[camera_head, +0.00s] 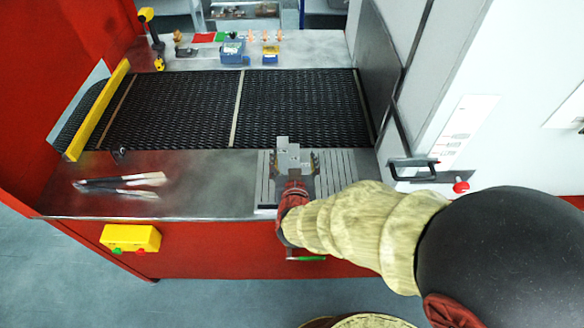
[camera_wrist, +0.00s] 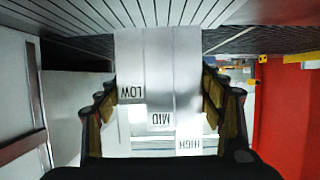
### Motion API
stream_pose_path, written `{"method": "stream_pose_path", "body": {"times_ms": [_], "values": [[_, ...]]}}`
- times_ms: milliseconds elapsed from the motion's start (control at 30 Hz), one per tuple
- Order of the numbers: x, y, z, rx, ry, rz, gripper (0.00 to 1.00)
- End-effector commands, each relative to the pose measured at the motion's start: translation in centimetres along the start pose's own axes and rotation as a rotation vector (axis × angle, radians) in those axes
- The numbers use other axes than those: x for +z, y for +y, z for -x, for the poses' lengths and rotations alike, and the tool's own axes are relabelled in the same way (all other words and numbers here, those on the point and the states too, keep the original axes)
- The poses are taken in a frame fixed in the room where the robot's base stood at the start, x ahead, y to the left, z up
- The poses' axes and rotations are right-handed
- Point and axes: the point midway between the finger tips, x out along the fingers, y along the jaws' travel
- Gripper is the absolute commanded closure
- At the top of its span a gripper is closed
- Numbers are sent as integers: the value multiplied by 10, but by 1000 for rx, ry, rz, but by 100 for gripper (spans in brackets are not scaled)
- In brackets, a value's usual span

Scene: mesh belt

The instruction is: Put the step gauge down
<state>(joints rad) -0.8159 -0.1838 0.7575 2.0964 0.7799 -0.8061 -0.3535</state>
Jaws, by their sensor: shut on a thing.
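The step gauge (camera_head: 288,152) is a pale metal block with stepped faces. In the wrist view the gauge (camera_wrist: 160,75) shows the labels LOW, MID and HIGH upside down. My gripper (camera_head: 292,165) is shut on it, with one finger on each side; the fingers also show in the wrist view (camera_wrist: 162,105). The gauge is held over the slotted metal plate (camera_head: 342,178) at the front of the machine. I cannot tell whether its base touches the plate.
The black mesh belt (camera_head: 300,105) runs behind the plate. Two brushes or similar tools (camera_head: 120,184) lie on the bare steel at left. A blue box (camera_head: 232,52) and small parts stand on the back ledge. A white cabinet with a black handle (camera_head: 413,168) borders the right.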

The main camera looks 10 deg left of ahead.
Motion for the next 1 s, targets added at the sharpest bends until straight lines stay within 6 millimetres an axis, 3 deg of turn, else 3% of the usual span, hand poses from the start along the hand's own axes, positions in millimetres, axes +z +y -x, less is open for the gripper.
{"method": "stream_pose_path", "body": {"times_ms": [167,367,767,800,1000], "values": [[7,-7,-11,-1,3,-1,82],[32,-6,-21,0,3,-1,82],[36,-6,-22,0,4,-1,82],[37,-5,-22,0,1,0,31],[37,-6,-22,0,1,0,20]]}}
